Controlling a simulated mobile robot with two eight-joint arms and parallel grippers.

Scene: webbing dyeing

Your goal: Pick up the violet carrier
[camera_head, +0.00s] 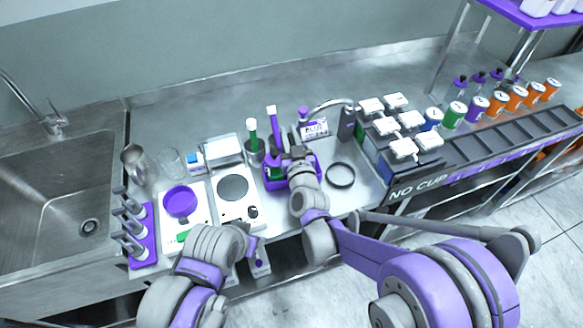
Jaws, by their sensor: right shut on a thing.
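The violet carrier (272,184) is near the middle of the steel counter, with something green showing inside it. It seems to be at counter level; I cannot tell whether it is lifted. My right gripper (290,164) is over it and shut on it, and my wrist and the gripper hide much of its right part. My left gripper (257,254) is low at the counter's front edge, below the hotplate and apart from the carrier. Its fingers are too small to tell whether they are open or shut.
A hotplate (237,208) and a scale with a violet bowl (181,201) stand left of the carrier. Behind it are cups with green- and violet-handled tools. A black ring (340,175) lies to the right, before the white-lidded dye baths (403,149). A sink is far left.

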